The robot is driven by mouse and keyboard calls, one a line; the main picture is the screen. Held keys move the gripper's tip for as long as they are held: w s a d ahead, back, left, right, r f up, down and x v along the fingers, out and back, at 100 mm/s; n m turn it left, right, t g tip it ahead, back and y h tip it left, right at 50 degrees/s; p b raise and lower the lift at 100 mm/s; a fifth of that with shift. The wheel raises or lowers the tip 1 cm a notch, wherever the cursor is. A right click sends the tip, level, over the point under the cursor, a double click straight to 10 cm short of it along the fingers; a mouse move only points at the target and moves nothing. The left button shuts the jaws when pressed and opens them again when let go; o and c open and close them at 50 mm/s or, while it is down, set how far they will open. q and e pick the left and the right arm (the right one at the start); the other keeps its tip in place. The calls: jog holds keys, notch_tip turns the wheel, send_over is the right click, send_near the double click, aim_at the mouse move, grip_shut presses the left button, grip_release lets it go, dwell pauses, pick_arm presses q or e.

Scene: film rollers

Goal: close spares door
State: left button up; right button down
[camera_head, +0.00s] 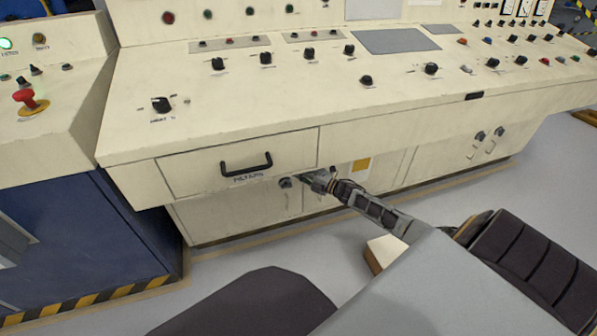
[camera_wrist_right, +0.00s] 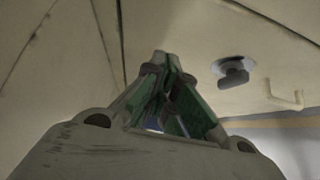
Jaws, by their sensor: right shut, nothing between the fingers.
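A cream lower cabinet door (camera_head: 235,216) sits under the drawer (camera_head: 215,163) of the console. It looks flush or nearly flush with the cabinet front; I cannot tell whether it is slightly ajar. No spares label is readable. A dark knob (camera_head: 286,183) is near the door's upper right. My right gripper (camera_head: 312,180) is just right of this knob, close to the cabinet front and below the drawer. In the right wrist view its fingertips (camera_wrist_right: 161,57) are together and empty, left of a dark knob (camera_wrist_right: 233,72) on a cream panel. My left gripper is out of view.
The drawer's black handle (camera_head: 246,163) juts out above my right gripper. More cabinet doors with latches (camera_head: 490,141) are to the right. A blue cabinet (camera_head: 85,240) with a striped base stands at left. Grey floor (camera_head: 230,275) is open in front.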

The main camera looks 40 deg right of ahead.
pick_arm(q)
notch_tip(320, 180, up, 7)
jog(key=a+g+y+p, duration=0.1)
jog(key=p, duration=0.2)
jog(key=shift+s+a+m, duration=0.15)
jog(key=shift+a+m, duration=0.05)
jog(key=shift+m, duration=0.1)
pick_arm(e)
jog(key=d+v, duration=0.1)
jog(key=v, duration=0.8)
jog(key=shift+s, duration=0.2)
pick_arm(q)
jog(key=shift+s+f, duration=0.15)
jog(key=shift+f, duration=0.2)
pick_arm(e)
jog(key=shift+d, duration=0.15)
jog(key=shift+f+m, duration=0.1)
jog(key=shift+m, duration=0.2)
